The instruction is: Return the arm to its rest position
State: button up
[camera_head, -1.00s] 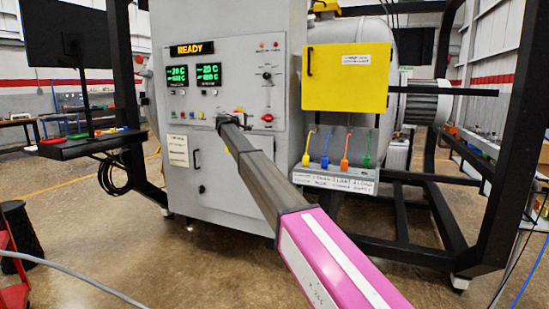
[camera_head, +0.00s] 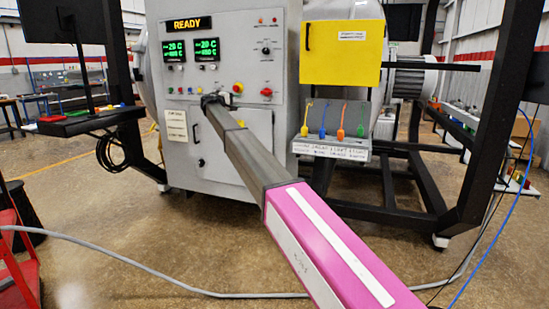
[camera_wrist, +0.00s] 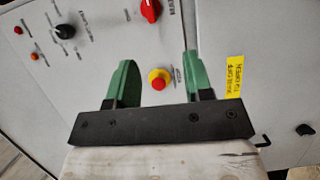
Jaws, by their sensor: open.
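My arm reaches from the lower right of the head view toward the grey furnace cabinet (camera_head: 235,165). My gripper (camera_head: 213,99) is at its far end, small in the head view, in front of the lower part of the control panel (camera_head: 222,60). In the wrist view my gripper (camera_wrist: 159,62) has two green fingers, spread apart with nothing held between them. A red button with a yellow ring (camera_wrist: 158,79) shows behind the gap between the fingers. I cannot tell the exact distance from the fingers to the panel.
A yellow box (camera_head: 341,50) is right of the panel, above several coloured tags (camera_head: 340,121). Black frame posts (camera_head: 487,130) stand at the right. A monitor shelf (camera_head: 90,122) is at the left. A grey cable (camera_head: 150,272) crosses the open floor. A red cart (camera_head: 18,260) is lower left.

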jog(key=s+d+f+m+g+y, duration=0.1)
jog(key=s+d+f+g, duration=0.1)
jog(key=s+d+f, duration=0.85)
jog(key=s+d+f+m+g+y, duration=0.1)
jog(key=s+d+f+g+y, duration=0.15)
jog(key=s+d+f, duration=0.75)
jog(key=s+d+f+m+g+y, duration=0.1)
jog(key=s+d+f+g, duration=0.25)
jog(key=d+f, duration=0.8)
jog(key=s+d+f+m+g+y, duration=0.2)
jog(key=s+d+f+m+y, duration=0.15)
jog(key=s+f, duration=1.2)
jog(key=s+d+f+m+g+y, duration=0.1)
jog(key=s+d+f+y, duration=0.1)
jog(key=s, duration=1)
jog(key=s+d+f+m+g+y, duration=0.1)
jog(key=s+d+f+y, duration=0.1)
jog(key=s, duration=1)
jog(key=shift+f+m+g, duration=0.35)
jog(key=shift+f+g, duration=0.05)
jog(key=shift+f, duration=0.35)
